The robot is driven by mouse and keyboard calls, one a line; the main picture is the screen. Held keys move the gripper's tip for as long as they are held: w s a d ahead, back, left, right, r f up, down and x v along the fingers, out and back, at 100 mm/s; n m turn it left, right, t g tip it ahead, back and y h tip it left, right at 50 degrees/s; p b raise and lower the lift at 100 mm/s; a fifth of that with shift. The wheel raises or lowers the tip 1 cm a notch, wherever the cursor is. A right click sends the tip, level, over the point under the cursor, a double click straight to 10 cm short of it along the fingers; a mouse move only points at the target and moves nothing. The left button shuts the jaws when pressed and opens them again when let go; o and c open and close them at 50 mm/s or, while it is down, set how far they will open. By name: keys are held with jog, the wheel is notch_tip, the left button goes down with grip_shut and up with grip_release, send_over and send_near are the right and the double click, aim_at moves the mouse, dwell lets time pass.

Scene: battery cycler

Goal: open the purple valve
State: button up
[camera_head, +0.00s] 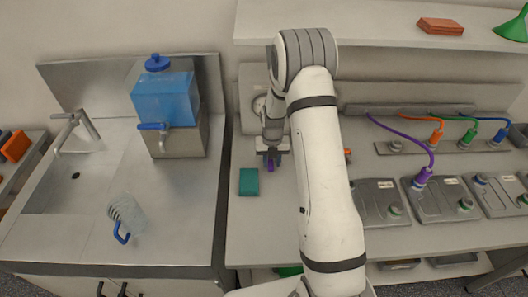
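A small purple part (270,166) shows at the tip of my gripper (271,154), above the grey bench. It may be the purple valve, but most of it is hidden by the gripper and it is too small to make out. My gripper points down on the left side of the bench, in front of a grey panel with a round gauge (259,104). The fingers look close around or against the purple part; I cannot tell whether they grip it.
A teal block (249,182) lies just in front of my gripper. Right of my arm are a purple cable (402,134), orange, green and blue cables, and several grey battery units (380,203). A sink counter with a blue water tank (166,98) stands left. A shelf runs above.

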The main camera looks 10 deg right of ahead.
aim_at(272, 163)
jog(key=shift+s+d+r, duration=0.1)
jog(key=shift+d+r, duration=0.05)
jog(key=shift+r, duration=3.05)
jog(key=shift+r, duration=0.25)
jog(key=s+a+r+m+t+b, duration=0.2)
jog(key=s+r+m+b, duration=0.2)
jog(key=s+r+m, duration=0.95)
jog(key=s+a+r+m+t+b, duration=0.1)
jog(key=s+m+b, duration=0.3)
jog(key=s+m, duration=1.1)
jog(key=r+m, duration=0.1)
jog(key=m, duration=0.4)
jog(key=shift+s+a+r, duration=0.15)
jog(key=shift+s+a, duration=0.2)
jog(key=shift+a, duration=0.05)
